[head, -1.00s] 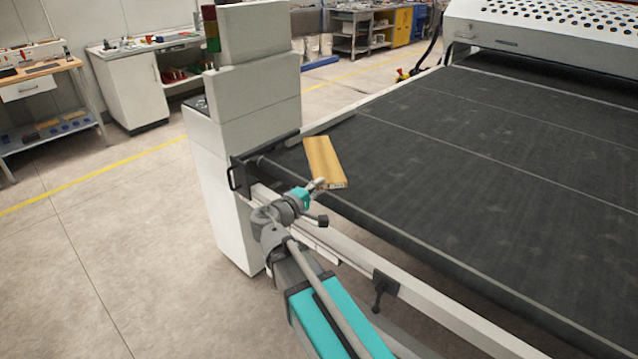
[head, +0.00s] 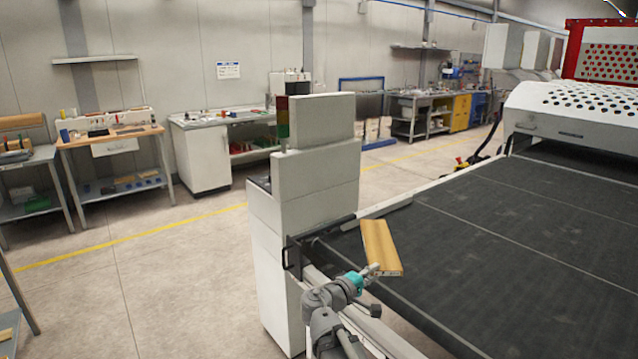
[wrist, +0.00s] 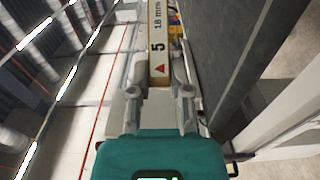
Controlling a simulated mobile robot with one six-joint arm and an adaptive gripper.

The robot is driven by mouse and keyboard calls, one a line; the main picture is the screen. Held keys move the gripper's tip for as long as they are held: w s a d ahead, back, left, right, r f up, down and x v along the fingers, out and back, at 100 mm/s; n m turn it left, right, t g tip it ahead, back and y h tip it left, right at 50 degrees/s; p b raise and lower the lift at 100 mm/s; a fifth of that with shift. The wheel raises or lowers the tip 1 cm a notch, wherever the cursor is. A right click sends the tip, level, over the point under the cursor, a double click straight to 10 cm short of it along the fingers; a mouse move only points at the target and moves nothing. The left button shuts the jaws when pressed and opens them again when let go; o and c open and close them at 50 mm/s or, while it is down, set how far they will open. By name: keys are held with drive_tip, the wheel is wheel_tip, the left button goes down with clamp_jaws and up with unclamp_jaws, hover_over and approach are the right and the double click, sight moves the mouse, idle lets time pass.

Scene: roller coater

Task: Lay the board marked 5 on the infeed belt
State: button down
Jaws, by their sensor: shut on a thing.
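The board marked 5 (head: 381,247) is a light wooden plank. The infeed belt (head: 480,255) is a wide dark surface to the right. The board is over the belt's near left corner in the head view. I cannot tell whether its underside touches the belt.
A white control cabinet (head: 300,205) with a signal light stands left of the belt. A perforated white machine hood (head: 575,115) is at the belt's far end. Workbenches (head: 110,140) line the back wall. Most of the belt is clear.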

drive_tip(key=shift+r+p, duration=0.6)
drive_tip(key=shift+r, duration=0.35)
drive_tip(key=shift+f, duration=0.1)
drive_tip(key=shift+s+a+f+m+g+h+b, duration=0.1)
drive_tip(key=shift+s+f+m+g+h+b, duration=0.1)
drive_tip(key=shift+f+b, duration=0.5)
drive_tip(key=shift+s+f+m+g+h+b, duration=0.1)
drive_tip(key=shift+s+f+b, duration=0.05)
drive_tip(key=shift+f+b, duration=0.5)
drive_tip(key=shift+s+a+f+m+g+h+b, duration=0.1)
drive_tip(key=shift+s+f+b, duration=0.1)
drive_tip(key=shift+f+b, duration=0.5)
drive_tip(key=shift+w+r, duration=0.1)
drive_tip(key=shift+r, duration=0.05)
drive_tip(key=w+f+b, duration=0.9)
drive_tip(key=w, duration=0.4)
drive_tip(key=shift+a, duration=0.15)
